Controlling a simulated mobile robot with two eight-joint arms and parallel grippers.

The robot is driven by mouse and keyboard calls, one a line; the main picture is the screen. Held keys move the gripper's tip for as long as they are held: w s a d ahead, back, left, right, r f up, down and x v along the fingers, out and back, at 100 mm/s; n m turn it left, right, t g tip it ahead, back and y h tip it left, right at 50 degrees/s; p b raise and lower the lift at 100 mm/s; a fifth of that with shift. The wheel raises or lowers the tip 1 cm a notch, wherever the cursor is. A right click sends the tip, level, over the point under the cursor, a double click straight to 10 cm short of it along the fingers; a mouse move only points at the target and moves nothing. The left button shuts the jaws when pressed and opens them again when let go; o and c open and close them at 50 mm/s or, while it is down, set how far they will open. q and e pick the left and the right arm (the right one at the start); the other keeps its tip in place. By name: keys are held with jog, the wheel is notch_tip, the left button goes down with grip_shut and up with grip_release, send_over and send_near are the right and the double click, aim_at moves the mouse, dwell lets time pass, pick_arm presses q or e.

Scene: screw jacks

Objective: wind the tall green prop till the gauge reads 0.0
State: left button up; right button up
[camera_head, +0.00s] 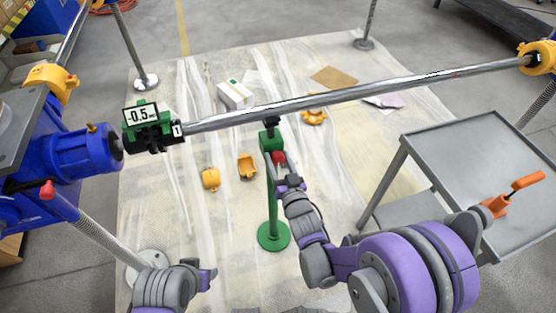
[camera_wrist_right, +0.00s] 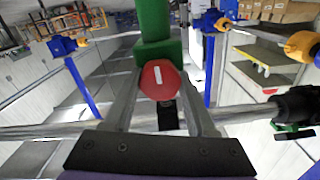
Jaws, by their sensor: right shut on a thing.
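The tall green prop (camera_head: 272,200) stands upright on a round green base, its black top under a long shiny bar (camera_head: 350,97). Its red knob (camera_head: 278,158) shows in the wrist view as a red octagonal face with a white mark (camera_wrist_right: 158,80). My right gripper (camera_head: 286,181) is shut on this knob, with one finger on each side in the wrist view (camera_wrist_right: 158,98). The gauge (camera_head: 141,115), on a green and black holder on the bar, reads -0.5. Part of my left gripper (camera_head: 207,275) shows at the lower left, away from the prop; its jaws are unclear.
A blue machine (camera_head: 85,155) stands at the left end of the bar. A grey cart (camera_head: 480,165) with an orange-handled tool (camera_head: 510,195) is at right. Yellow parts (camera_head: 247,166) and a white box (camera_head: 235,94) lie on the floor sheet. Threaded posts stand around.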

jog(key=o, duration=1.4)
jog(key=v, duration=1.1)
jog(key=shift+w, duration=0.1)
dwell(0.7)
